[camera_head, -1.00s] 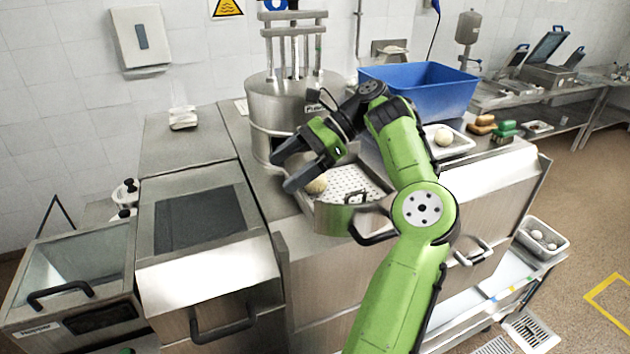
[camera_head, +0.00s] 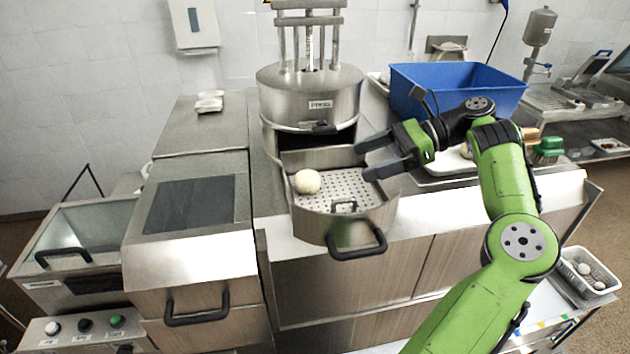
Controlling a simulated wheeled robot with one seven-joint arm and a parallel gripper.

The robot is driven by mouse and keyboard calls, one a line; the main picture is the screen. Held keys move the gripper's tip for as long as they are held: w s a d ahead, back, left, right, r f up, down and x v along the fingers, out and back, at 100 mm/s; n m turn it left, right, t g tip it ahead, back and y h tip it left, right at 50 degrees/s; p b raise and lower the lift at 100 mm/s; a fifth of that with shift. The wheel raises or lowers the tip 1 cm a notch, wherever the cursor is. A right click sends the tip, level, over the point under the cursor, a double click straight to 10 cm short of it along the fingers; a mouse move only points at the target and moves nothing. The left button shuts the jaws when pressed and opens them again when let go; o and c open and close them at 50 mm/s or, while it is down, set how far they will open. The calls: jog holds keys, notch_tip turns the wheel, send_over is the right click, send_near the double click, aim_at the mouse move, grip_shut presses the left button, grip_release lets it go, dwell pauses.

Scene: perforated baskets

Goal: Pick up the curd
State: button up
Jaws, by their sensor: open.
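The curd (camera_head: 307,181) is a round, pale cream ball. It sits on the perforated floor at the left side of the metal drawer basket (camera_head: 345,229), below the press. My gripper (camera_head: 362,160) is open, with its two dark fingers pointing left over the right side of the basket. It is to the right of the curd and apart from it. Nothing shows between the fingers.
The press (camera_head: 311,92) stands just behind the basket. A blue crate (camera_head: 456,80) is behind my arm at the right. A black handle (camera_head: 357,246) sticks out at the basket's front. A flat metal counter (camera_head: 203,133) lies to the left.

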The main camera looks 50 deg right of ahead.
aim_at(308, 181)
jog(key=x, duration=1.2)
jog(key=shift+a+r, duration=0.15)
jog(key=shift+a, duration=0.4)
jog(key=shift+w+a, duration=0.2)
jog(key=shift+w, duration=0.1)
jog(key=c, duration=1.1)
notch_tip(308, 181, up, 10)
jog(key=shift+f, duration=0.15)
